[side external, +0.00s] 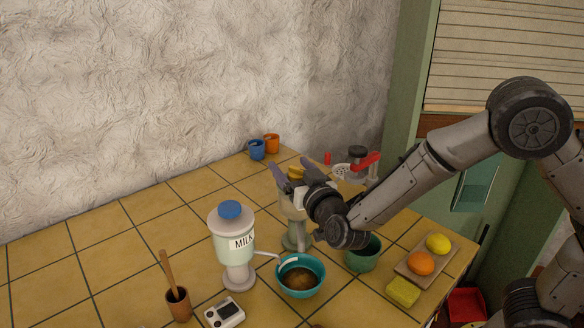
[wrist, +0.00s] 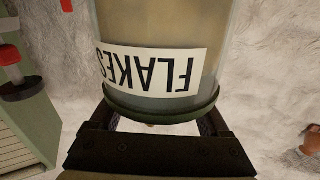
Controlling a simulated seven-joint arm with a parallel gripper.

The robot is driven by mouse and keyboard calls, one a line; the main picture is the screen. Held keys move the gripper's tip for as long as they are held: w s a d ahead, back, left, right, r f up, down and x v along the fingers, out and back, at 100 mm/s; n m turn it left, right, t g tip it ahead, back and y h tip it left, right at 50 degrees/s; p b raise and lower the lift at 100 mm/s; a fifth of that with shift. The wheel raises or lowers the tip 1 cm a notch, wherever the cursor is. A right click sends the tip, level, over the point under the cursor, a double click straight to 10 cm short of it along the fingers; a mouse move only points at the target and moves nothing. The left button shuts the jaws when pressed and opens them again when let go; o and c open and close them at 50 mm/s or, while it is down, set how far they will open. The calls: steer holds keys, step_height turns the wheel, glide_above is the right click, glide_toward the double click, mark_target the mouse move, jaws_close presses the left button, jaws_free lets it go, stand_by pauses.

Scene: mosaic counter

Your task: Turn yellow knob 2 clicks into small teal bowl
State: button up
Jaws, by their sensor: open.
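The yellow knob (side external: 296,172) tops a pale dispenser (side external: 291,210) in the side view, partly hidden by my gripper. My gripper (side external: 292,169) is open, with its fingers on either side of the knob; whether they touch it I cannot tell. In the wrist view, the dispenser body (wrist: 160,25) carries an upside-down FLAKES label (wrist: 152,72), and the knob is mostly hidden behind my gripper (wrist: 162,126). The small teal bowl (side external: 319,283) stands in front of the dispenser with brown contents in it.
A MILK dispenser (side external: 233,247) with a blue knob (side external: 230,210) stands left of the teal bowl. A green bowl (side external: 363,257) is to the right. A tray (side external: 411,268) holds a lemon and an orange, near a yellow sponge (side external: 402,292). The left counter is clear.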

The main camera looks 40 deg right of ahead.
jaws_close()
steer(key=shift+s+d+m+g+h, duration=0.1)
steer(key=shift+d+m+g+h, duration=0.1)
steer(key=shift+m+g+h, duration=0.5)
steer(key=shift+s+d+m+g+h, duration=0.15)
steer(key=shift+m+g+h, duration=0.15)
steer(key=shift+m+h, duration=0.8)
steer(key=shift+n+h, duration=0.3)
jaws_free()
steer(key=v, duration=1.3)
steer(key=shift+s+a, duration=0.25)
steer(key=shift+s, duration=0.1)
